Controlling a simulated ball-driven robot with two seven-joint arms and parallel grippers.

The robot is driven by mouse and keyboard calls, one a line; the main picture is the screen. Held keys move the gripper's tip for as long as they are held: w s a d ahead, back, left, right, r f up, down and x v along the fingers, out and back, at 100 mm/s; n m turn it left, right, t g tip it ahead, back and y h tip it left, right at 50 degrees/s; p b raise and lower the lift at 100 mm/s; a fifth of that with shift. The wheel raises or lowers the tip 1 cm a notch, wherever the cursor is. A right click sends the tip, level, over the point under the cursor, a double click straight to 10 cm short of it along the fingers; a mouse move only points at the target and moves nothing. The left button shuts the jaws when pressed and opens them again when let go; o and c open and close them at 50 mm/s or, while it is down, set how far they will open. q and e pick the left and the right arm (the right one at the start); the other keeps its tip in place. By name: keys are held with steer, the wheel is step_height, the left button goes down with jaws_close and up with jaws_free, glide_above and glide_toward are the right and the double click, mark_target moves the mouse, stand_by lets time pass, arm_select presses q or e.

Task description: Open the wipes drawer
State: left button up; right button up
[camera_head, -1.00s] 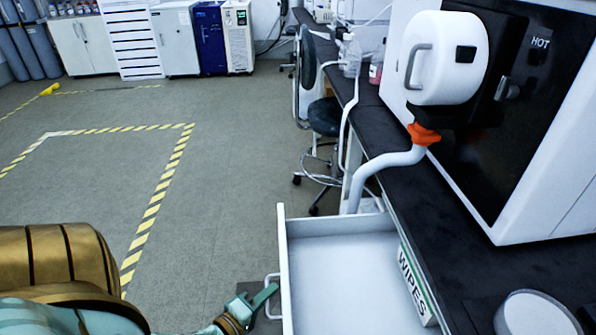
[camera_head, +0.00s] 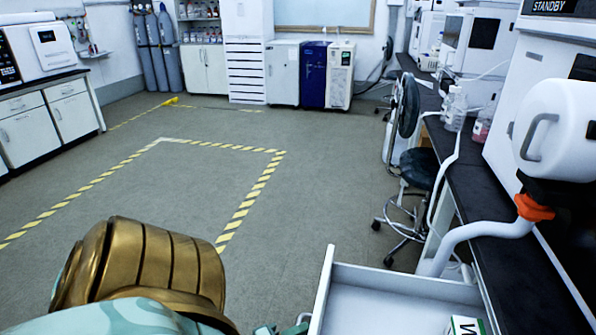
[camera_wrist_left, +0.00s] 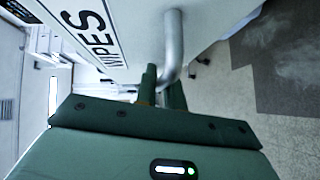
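The wipes drawer (camera_head: 390,305) is white and stands pulled out from under the dark bench. A silver bar handle (camera_wrist_left: 173,40) curves down from the drawer front. My left gripper (camera_wrist_left: 163,88) has its green fingers close together around the handle's bend. In the head view only its tip (camera_head: 285,330) shows at the bottom edge. My right gripper is not in view.
A black stool (camera_head: 420,168) stands beyond the drawer. A white pipe with an orange collar (camera_head: 533,207) comes down from the instrument at right. Bottles (camera_head: 455,108) stand on the dark bench (camera_head: 470,195). The floor inside the striped tape (camera_head: 200,185) is clear.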

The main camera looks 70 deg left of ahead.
arm_select(q)
steer(key=o, duration=0.4)
steer(key=shift+s, duration=0.1)
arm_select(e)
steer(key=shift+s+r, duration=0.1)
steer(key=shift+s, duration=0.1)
